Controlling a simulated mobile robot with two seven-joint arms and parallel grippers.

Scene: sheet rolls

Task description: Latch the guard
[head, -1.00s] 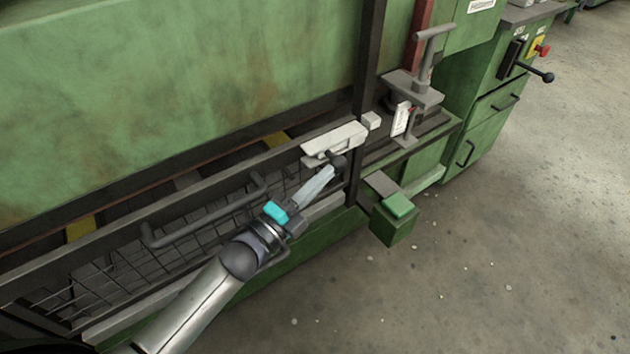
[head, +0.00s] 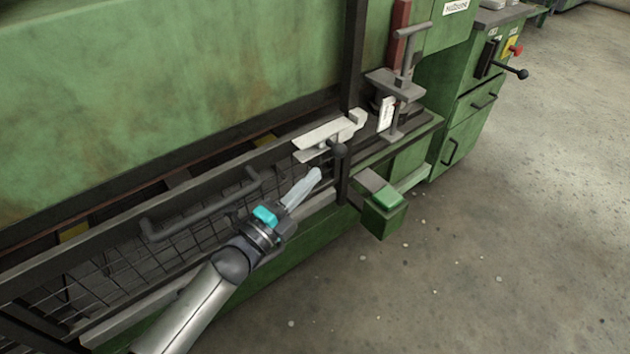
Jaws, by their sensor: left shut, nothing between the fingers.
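The mesh guard (head: 190,239) with its dark grey bar handle (head: 208,213) stands low along the front of the green machine. A pale latch plate (head: 322,137) sits at the right end of its top rail, with a dark round knob (head: 338,150) at its lower edge. The plate's right end meets or overlaps a small pale block (head: 357,117) by the dark post; I cannot tell if it is engaged. My left gripper (head: 316,174) is shut and empty, its tips just below and left of the knob, seemingly apart from it. My right gripper is out of view.
A dark upright post (head: 352,60) stands right behind the latch. A green box with a bright green top (head: 387,198) juts out at lower right. A grey clamp with a T-handle (head: 405,70) stands further right. The concrete floor is clear.

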